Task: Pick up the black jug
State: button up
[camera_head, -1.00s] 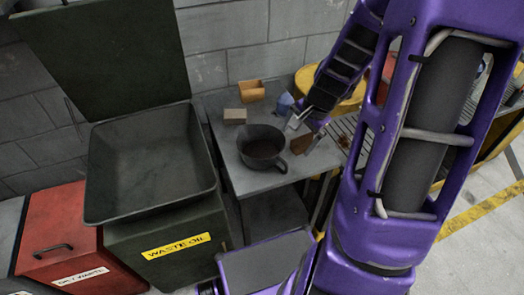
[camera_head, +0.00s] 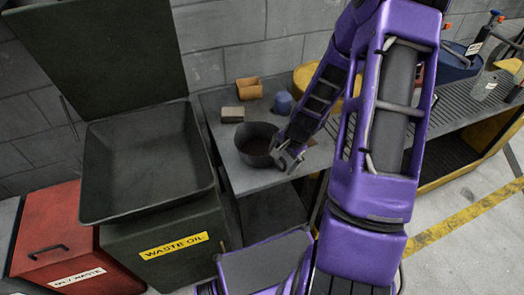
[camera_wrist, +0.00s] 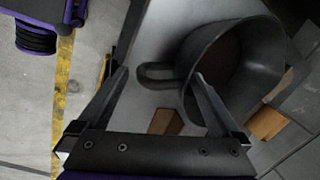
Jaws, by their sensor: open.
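The black jug (camera_head: 256,137) stands upright on a small grey table, wide mouth up, dark inside. My gripper (camera_head: 286,158) is at the jug's right side in the head view, over where its handle was, and hides the handle. In the wrist view the jug (camera_wrist: 247,78) fills the upper right, with its loop handle (camera_wrist: 155,68) pointing left. My gripper (camera_wrist: 161,76) is open there; the handle shows between its two fingertips. I cannot tell whether a finger touches the jug.
A blue object (camera_head: 283,102), a grey block (camera_head: 232,114) and an orange-brown holder (camera_head: 249,89) lie behind the jug on the grey table (camera_head: 222,131). The open waste oil bin (camera_head: 150,212) stands close on the left. A slatted bench (camera_head: 455,115) is on the right.

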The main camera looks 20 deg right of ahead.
jog(key=shift+x, duration=0.8)
grip_shut()
